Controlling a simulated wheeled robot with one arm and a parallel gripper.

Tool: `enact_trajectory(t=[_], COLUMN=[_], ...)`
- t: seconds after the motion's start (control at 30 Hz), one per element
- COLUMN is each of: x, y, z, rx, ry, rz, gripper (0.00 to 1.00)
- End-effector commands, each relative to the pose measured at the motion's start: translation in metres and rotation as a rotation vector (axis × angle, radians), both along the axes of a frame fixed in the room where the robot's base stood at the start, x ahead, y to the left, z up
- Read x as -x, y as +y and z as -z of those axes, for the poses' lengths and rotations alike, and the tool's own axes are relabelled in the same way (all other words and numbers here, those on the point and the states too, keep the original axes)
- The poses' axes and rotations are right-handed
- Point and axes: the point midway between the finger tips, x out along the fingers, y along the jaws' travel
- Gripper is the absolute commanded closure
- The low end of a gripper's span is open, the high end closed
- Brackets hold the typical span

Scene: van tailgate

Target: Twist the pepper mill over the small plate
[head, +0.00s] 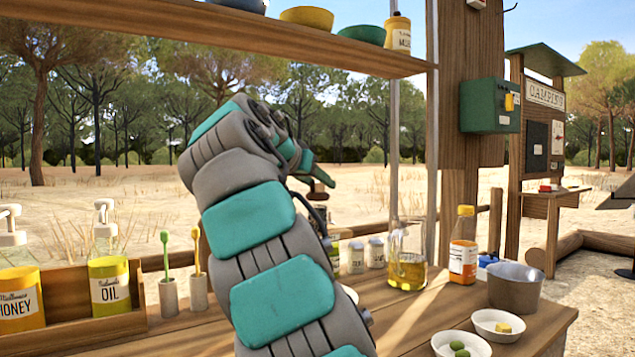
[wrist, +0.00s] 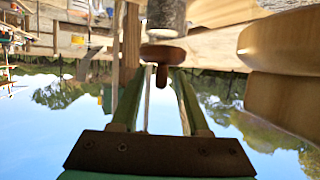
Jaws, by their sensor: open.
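The pepper mill shows in the wrist view as a brown wooden top (wrist: 163,53) with a small knob and a grey speckled body. In the head view its brown top (head: 319,190) shows just past my arm; most of its body is hidden. My gripper (wrist: 157,75) is open, with its green fingers on either side of the knob. I cannot tell whether they touch the top. In the head view my gripper (head: 322,177) is seen from the side, above the table. A white rim (head: 350,294) beside my arm may be the small plate, mostly hidden.
A glass jug (head: 407,262), an orange-labelled bottle (head: 463,246), a grey pot (head: 514,288) and white bowls (head: 497,325) stand right of my arm. A wooden rack (head: 72,290) with honey and oil bottles stands left. A shelf (head: 280,34) with bowls runs overhead.

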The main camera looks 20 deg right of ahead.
Motion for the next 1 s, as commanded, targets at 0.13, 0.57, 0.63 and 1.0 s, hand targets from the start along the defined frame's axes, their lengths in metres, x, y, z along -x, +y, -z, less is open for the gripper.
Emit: enact_trajectory(t=[0.13,0.57,0.63,1.0], x=[0.003,0.039,0.043,0.044], y=[0.005,0.05,0.054,0.055], z=[-0.003,-0.027,-0.029,-0.031], rx=[0.001,0.001,0.0,0.007], ry=[-0.002,-0.002,0.0,-0.004], rz=[-0.001,-0.002,-0.001,-0.002], gripper=[0.55,0.55,0.55,0.44])
